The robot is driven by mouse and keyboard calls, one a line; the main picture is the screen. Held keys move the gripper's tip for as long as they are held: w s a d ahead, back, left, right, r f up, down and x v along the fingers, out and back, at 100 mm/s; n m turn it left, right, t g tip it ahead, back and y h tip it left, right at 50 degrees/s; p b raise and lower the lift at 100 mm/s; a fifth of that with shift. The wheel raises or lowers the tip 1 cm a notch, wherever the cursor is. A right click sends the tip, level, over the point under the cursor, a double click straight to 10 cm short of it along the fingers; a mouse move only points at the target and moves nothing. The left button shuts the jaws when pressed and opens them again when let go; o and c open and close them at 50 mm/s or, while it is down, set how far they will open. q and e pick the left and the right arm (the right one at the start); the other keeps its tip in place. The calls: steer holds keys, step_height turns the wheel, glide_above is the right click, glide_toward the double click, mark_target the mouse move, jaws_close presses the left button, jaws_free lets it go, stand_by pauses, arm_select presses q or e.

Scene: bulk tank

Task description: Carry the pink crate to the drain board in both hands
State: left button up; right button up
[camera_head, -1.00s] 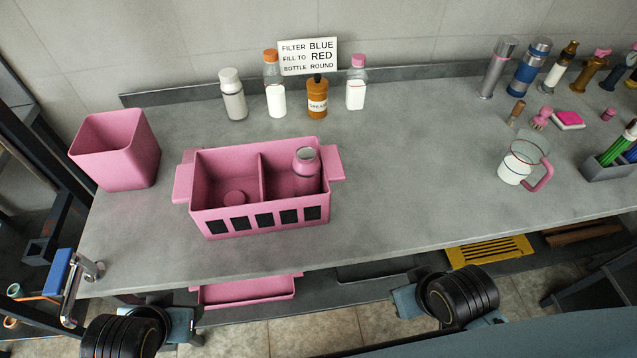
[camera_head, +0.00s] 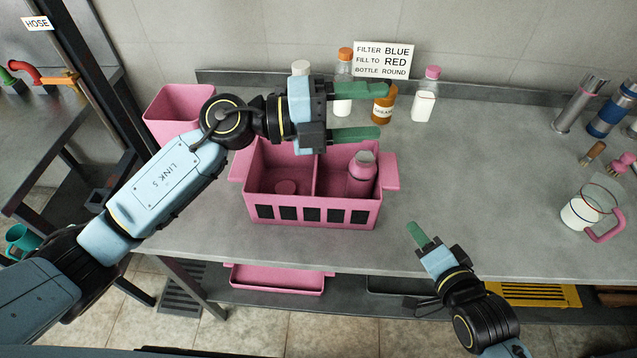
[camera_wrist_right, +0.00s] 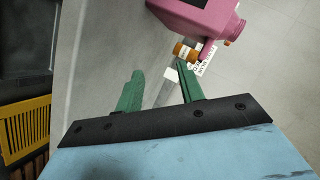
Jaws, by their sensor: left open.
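The pink crate (camera_head: 313,202) stands on the grey bench, with two compartments, a handle at each end and black squares on its front. I cannot identify the drain board.
A pink bin (camera_head: 178,112) stands left of the crate, partly behind my left arm. Bottles and a sign (camera_head: 384,60) line the back. A pink-handled jug (camera_head: 590,210) stands at the right. The bench between crate and jug is clear. A dark table (camera_head: 55,130) is at far left.

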arm_select(q)
steer(key=w+a+f+m+g+y, duration=0.2)
steer(key=a+f+m+g+y, duration=0.15)
steer(key=f+y, duration=0.3)
arm_select(e)
steer(key=shift+w+a+r+m+t+y, duration=0.15)
steer(key=shift+w+r+m+t+y, duration=0.3)
steer(key=shift+w+m+t, duration=0.4)
steer(key=shift+w+r+m+t+y, duration=0.1)
steer(key=shift+r+m+t+y, duration=0.15)
steer(key=shift+m+t, duration=0.3)
arm_select(q)
steer(key=n+y, duration=0.3)
steer(key=y, duration=0.9)
glide_above(242, 161)
steer(key=f, duration=0.1)
steer(key=shift+f+t+h, duration=0.2)
steer(key=shift+t+h, duration=0.05)
steer(key=shift+t, duration=0.2)
arm_select(e)
steer(key=shift+w+r+m+t+y, duration=0.3)
steer(key=shift+r+m+t+y, duration=0.4)
steer(key=shift+m, duration=0.5)
steer(key=shift+a, duration=0.1)
